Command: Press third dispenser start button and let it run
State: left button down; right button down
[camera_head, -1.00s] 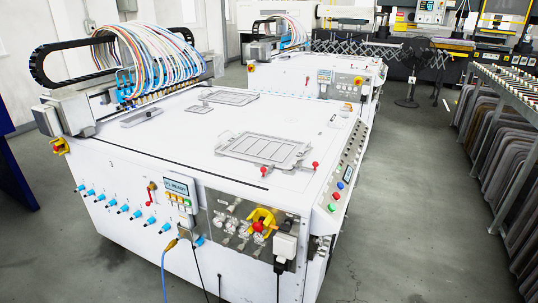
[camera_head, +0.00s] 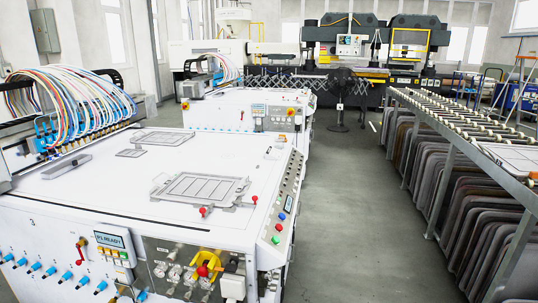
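The near white dispenser machine (camera_head: 90,190) stands at the left, with a bundle of coloured hoses over its nozzle gantry (camera_head: 75,110). A mark that looks like a 3 is on its front face. A small display (camera_head: 109,239) reads what looks like "P1 READY", with coloured buttons (camera_head: 112,252) below it. A sloped side panel (camera_head: 287,205) carries a blue, a red and a green button (camera_head: 276,239). Which button is the start button cannot be read. A red and yellow knob (camera_head: 203,270) sits on the front. Neither of my grippers is in view.
A second white machine (camera_head: 235,105) stands behind the near one. A black stand fan (camera_head: 340,95) is in the aisle beyond. A roller rack (camera_head: 460,125) with several dark panels below lines the right. The grey floor (camera_head: 345,220) between is clear.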

aim_at(275, 239)
jog(key=i+l+u, duration=0.1)
jog(key=u, duration=0.55)
jog(key=i+l+u, duration=0.15)
jog(key=l+u, duration=0.15)
jog(key=l, duration=0.25)
jog(key=i+l+u, duration=0.1)
jog(key=l+u, duration=0.15)
jog(key=l, duration=0.3)
jog(key=l+u, duration=0.3)
jog(key=l, duration=0.85)
jog(key=i+l, duration=0.15)
jog(key=l, duration=0.5)
jog(key=u, duration=0.05)
